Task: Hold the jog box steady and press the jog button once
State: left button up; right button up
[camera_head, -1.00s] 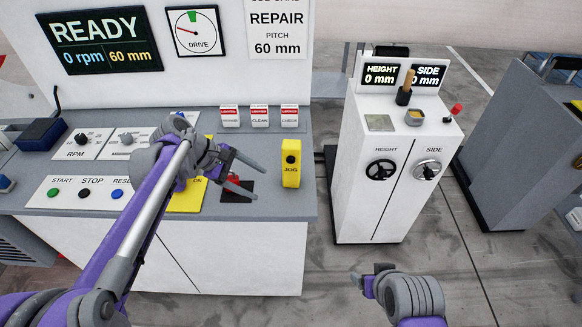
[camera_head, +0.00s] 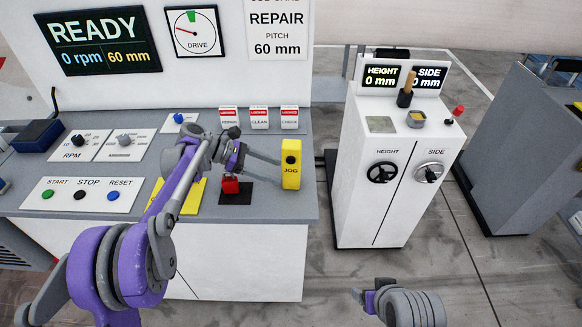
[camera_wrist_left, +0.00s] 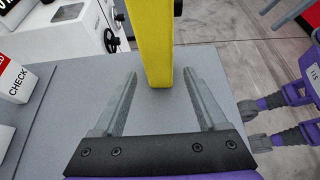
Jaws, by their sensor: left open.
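The yellow jog box (camera_head: 291,176) stands upright near the right front edge of the grey console, with a black round button (camera_head: 291,159) above the word JOG. My left gripper (camera_head: 278,172) is open, its fingers reaching in from the left at the box. In the left wrist view (camera_wrist_left: 158,80) the two fingers lie on either side of the foot of the yellow box (camera_wrist_left: 150,40), with a gap visible on each side. The button is mostly cut off there.
A red part on a black pad (camera_head: 236,193) sits under my left gripper. A yellow plate (camera_head: 190,205) lies partly behind my left arm.

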aim_at(288, 176)
pick_arm(q)
jog(key=shift+b+x, duration=0.7)
jog(key=shift+x, duration=2)
pick_arm(e)
jog(key=shift+s+f, duration=0.2)
jog(key=shift+f, duration=0.35)
jog(key=shift+s+f, duration=0.15)
jog(key=shift+f, duration=0.35)
pick_arm(q)
jog(key=shift+c, duration=0.3)
jog(key=c, duration=0.7)
jog(key=shift+c, duration=0.7)
pick_arm(e)
jog(key=shift+c, duration=0.4)
grip_shut()
